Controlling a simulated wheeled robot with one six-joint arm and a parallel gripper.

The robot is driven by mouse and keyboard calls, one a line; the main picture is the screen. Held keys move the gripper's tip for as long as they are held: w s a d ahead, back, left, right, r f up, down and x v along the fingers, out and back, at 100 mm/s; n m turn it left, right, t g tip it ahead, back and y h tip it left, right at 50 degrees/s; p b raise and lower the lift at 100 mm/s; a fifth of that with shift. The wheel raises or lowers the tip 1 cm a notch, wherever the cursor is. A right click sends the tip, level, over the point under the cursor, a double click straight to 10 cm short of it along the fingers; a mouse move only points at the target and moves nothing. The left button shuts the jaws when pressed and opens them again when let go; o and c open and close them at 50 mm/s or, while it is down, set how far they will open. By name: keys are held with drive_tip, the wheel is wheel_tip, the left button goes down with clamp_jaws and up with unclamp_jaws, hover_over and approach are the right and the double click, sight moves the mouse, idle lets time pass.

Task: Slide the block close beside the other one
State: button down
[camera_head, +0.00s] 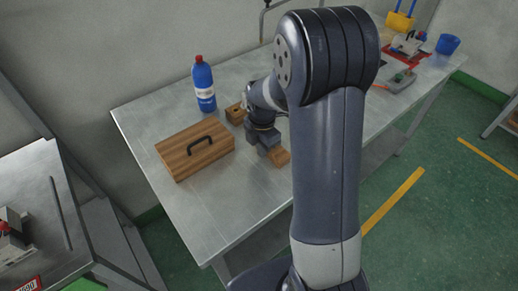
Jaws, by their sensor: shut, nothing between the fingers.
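A small wooden block (235,114) lies on the metal table, behind and left of my gripper, with a dark spot on its top. A second wooden block (279,156) lies nearer the table's front edge, right beside my gripper and partly hidden by it. My gripper (268,148) points down, low over the table, shut and empty. Whether it touches the nearer block I cannot tell. The two blocks are clearly apart, with my wrist between them in the picture.
A wooden box with a black handle (195,149) stands left of my gripper. A blue bottle with a red cap (204,84) stands behind it. Tools (403,80) and a blue cup (447,44) are at the right end. The metal table's (235,205) front left is clear.

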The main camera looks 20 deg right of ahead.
drive_tip(key=w+d, duration=0.2)
drive_tip(key=d, duration=0.2)
drive_tip(key=w+d, duration=0.2)
drive_tip(key=d, duration=0.3)
drive_tip(key=w+d, duration=0.2)
drive_tip(key=d, duration=0.3)
drive_tip(key=shift+d, duration=0.15)
drive_tip(key=shift+s, duration=0.1)
